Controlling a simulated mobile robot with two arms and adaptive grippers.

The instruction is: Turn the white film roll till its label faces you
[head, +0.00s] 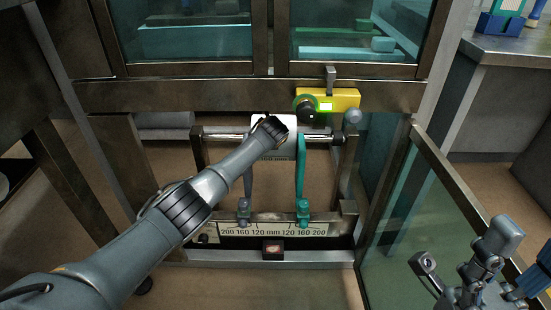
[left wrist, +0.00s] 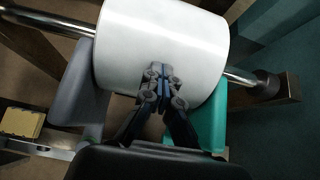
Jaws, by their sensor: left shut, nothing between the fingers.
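The white film roll (head: 289,147) sits on a horizontal metal bar between a grey arm (head: 247,180) and a teal arm (head: 301,170). Dark print shows along its lower edge in the head view, partly behind my left arm. In the left wrist view the roll (left wrist: 160,30) shows a plain white surface with no print. My left gripper (left wrist: 160,78) is shut and empty, its fingertips at the roll's lower part; whether they touch it is unclear. In the head view my left gripper (head: 275,127) covers part of the roll. My right gripper (head: 464,250) is at the lower right, away from the roll.
A yellow box (head: 340,100) with a green light and a black knob is above right of the roll. A millimetre scale (head: 272,230) runs below. Glass panes stand behind, and an open glass door (head: 415,220) is on the right.

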